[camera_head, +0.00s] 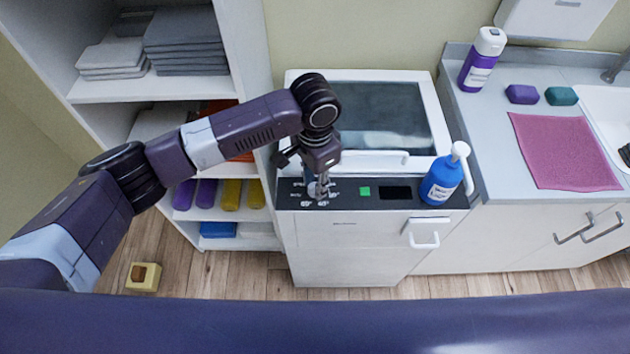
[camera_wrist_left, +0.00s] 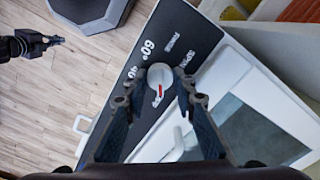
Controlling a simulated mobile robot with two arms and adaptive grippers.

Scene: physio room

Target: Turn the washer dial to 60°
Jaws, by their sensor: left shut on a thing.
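The washer (camera_head: 340,235) stands in the middle of the head view, with a black control panel (camera_head: 430,203) along its top front edge. The pale round dial (camera_wrist_left: 160,73) is on this panel, with printed labels around it. Its red mark lies on the lower side in the wrist view, away from the 60° label (camera_wrist_left: 148,47) at upper left. My left gripper (camera_head: 319,192) points down at the panel and is shut on the dial, one finger on each side. In the head view the gripper partly hides the dial. My right gripper (camera_wrist_left: 50,41) shows small and dark at the wrist view's left edge.
A blue pump bottle (camera_head: 441,181) stands at the panel's right end, near a green button (camera_head: 365,191). A shelf unit (camera_head: 115,88) is left of the washer, a counter (camera_head: 480,130) right of it. A yellow block (camera_head: 143,277) lies on the floor.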

